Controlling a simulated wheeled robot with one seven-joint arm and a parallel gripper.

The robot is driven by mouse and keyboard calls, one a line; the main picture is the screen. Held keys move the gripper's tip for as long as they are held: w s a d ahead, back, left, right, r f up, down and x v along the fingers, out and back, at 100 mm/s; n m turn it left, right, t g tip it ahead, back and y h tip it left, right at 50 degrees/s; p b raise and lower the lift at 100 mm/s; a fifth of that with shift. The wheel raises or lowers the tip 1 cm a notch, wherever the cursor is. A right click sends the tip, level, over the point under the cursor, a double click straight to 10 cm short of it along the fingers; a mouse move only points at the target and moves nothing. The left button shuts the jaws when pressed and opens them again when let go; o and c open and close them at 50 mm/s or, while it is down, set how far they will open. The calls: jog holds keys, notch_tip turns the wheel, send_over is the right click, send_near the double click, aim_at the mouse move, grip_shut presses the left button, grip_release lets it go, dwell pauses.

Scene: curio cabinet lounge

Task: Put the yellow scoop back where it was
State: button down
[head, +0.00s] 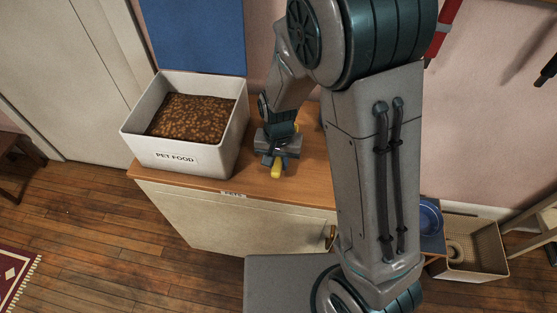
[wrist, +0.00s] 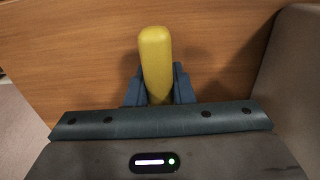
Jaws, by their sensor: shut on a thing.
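The yellow scoop (wrist: 156,60) is between my gripper's fingers in the wrist view, with its rounded yellow handle end sticking out past them. In the head view a short yellow end of the scoop (head: 277,172) shows below my gripper (head: 277,160). My gripper, also in the wrist view (wrist: 158,88), is shut on the scoop and is over the wooden cabinet top (head: 311,182), to the right of the pet food bin. The rest of the scoop is hidden by the gripper. I cannot tell whether the scoop touches the cabinet top.
A white bin (head: 180,158) labelled PET FOOD, filled with brown kibble, stands on the cabinet's left part. A blue panel (head: 197,35) is behind it. A blue bowl (head: 430,215) and a woven basket (head: 485,262) are at the right, past my arm. The cabinet's front strip is clear.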

jog(key=shift+f, duration=0.15)
jog(key=c, duration=1.3)
grip_release()
jog(key=shift+o, duration=0.2)
notch_tip(320, 180, up, 12)
jog(key=r+p, duration=0.1)
jog(key=s+d+r+n+t, duration=0.1)
jog(key=s+d+r, duration=0.2)
jog(key=s+d, duration=0.2)
jog(key=s+d+r+n+t, duration=0.1)
jog(key=s+d+r, duration=0.3)
jog(key=s+d, duration=0.2)
jog(key=d, duration=0.2)
jog(key=shift+d+t, duration=0.3)
jog(key=shift+d, duration=0.1)
